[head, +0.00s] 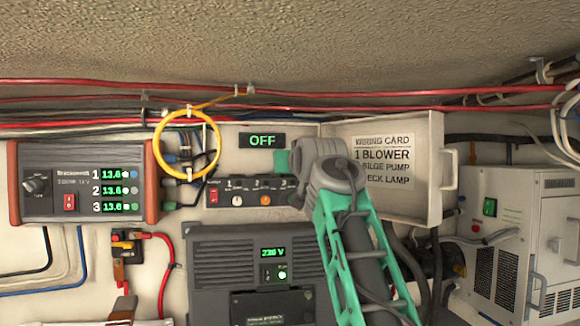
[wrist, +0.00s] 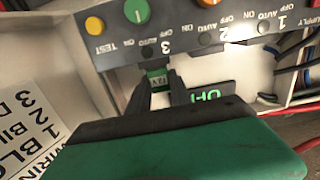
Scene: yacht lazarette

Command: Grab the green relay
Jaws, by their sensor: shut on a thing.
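The green relay (wrist: 157,77) is a small block with a pale label. In the wrist view it sits between my two dark fingertips, just below the switch panel's edge. My gripper (wrist: 159,82) is shut on it. I cannot tell whether the relay is still seated in a socket. In the head view my grey and green arm reaches up to the open box, and its wrist hides the fingers and the relay.
The switch panel (head: 250,190) with knobs is close to my fingers. The OFF display (head: 262,140) is behind them. The open door with the wiring card (head: 383,160) stands right of my wrist. A yellow cable loop (head: 158,150) hangs at left. A 230 V unit (head: 215,265) is below.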

